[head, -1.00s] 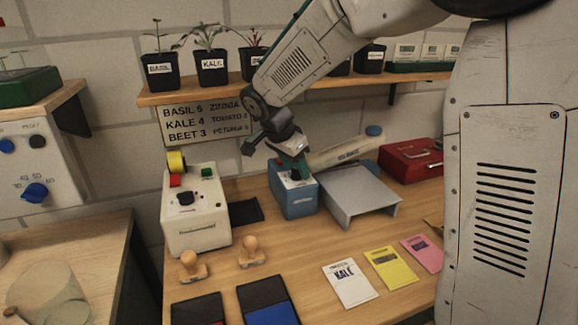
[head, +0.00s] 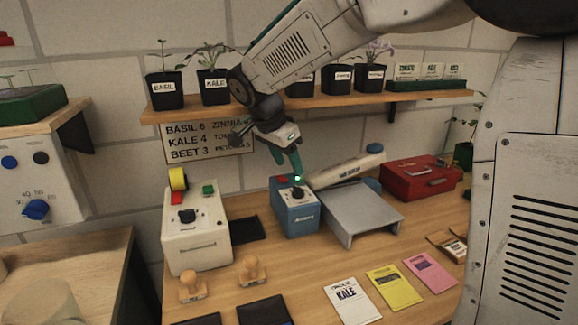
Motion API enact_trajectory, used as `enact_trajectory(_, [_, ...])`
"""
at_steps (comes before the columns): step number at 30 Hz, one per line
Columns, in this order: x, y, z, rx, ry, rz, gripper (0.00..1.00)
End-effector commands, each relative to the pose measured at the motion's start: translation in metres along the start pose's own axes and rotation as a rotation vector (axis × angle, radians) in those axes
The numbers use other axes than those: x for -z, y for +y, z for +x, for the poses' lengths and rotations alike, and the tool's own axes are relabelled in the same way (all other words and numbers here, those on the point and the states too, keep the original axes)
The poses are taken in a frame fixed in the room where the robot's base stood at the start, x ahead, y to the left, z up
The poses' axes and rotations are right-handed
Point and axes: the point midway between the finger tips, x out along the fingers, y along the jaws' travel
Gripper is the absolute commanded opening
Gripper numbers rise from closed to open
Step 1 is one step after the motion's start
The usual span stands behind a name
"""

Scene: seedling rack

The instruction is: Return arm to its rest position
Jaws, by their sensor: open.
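My arm reaches in from the upper right of the head view. My gripper (head: 287,163) has green fingers and points down, a little above the small blue box (head: 297,216). The jaws are open with nothing between them. The blue box stands on the wooden bench and has a red part, a dark knob and a lit green light on top. The gap between the fingertips and the box top is small, and I cannot tell its exact size.
The shelf (head: 330,101) with potted seedlings runs behind my arm. Around the blue box stand a cream machine (head: 196,240), a grey stand (head: 362,212) and a red toolbox (head: 415,178). Seed packets (head: 352,301) and wooden stamps (head: 251,271) lie in front.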

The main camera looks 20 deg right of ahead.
Motion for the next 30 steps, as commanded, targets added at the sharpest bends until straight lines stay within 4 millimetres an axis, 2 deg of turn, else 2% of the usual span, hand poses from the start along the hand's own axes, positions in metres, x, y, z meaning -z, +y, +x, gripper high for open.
enact_trajectory(11, [0.0, 0.0, 0.001, 0.0, 0.0, -0.013, 0.53])
enact_trajectory(17, [-0.005, 0.005, 0.005, -0.017, -0.018, -0.207, 0.53])
enact_trajectory(20, [-0.018, 0.025, 0.015, -0.048, -0.064, -0.403, 0.53])
enact_trajectory(23, [-0.025, 0.061, 0.014, -0.054, -0.126, -0.608, 0.53])
enact_trajectory(30, [-0.038, 0.175, 0.002, 0.043, -0.274, -1.048, 0.53])
